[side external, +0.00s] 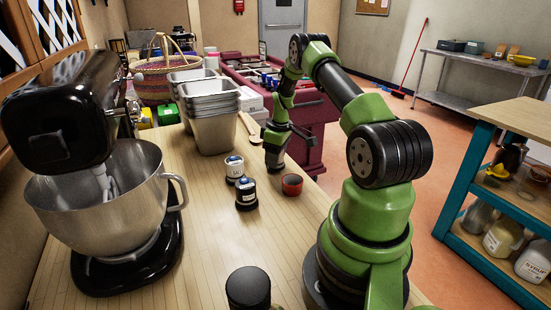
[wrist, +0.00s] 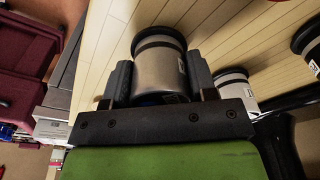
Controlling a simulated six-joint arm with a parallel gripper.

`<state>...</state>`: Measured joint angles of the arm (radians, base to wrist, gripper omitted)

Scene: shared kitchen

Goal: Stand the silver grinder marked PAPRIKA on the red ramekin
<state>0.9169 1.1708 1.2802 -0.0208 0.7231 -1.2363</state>
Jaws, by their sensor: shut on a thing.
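My gripper (side external: 276,146) is shut on a silver grinder (side external: 273,160) with dark bands. In the wrist view the two fingers (wrist: 158,75) press on the sides of the grinder (wrist: 165,62). Its label is turned to the edge, and I cannot read it. The red ramekin (side external: 292,184) stands on the counter in front of and right of the held grinder, with nothing visible on it. A bit of red (wrist: 283,2) shows at the top edge of the wrist view. I cannot tell if the held grinder touches the counter.
Two more grinders stand left of the ramekin: a pale one (side external: 234,168) and a dark-banded one (side external: 246,194), both with labels. Stacked metal pans (side external: 212,125) and a wooden spoon (side external: 249,126) lie behind. A stand mixer (side external: 105,200) fills the left. A black-topped item (side external: 248,288) is in front.

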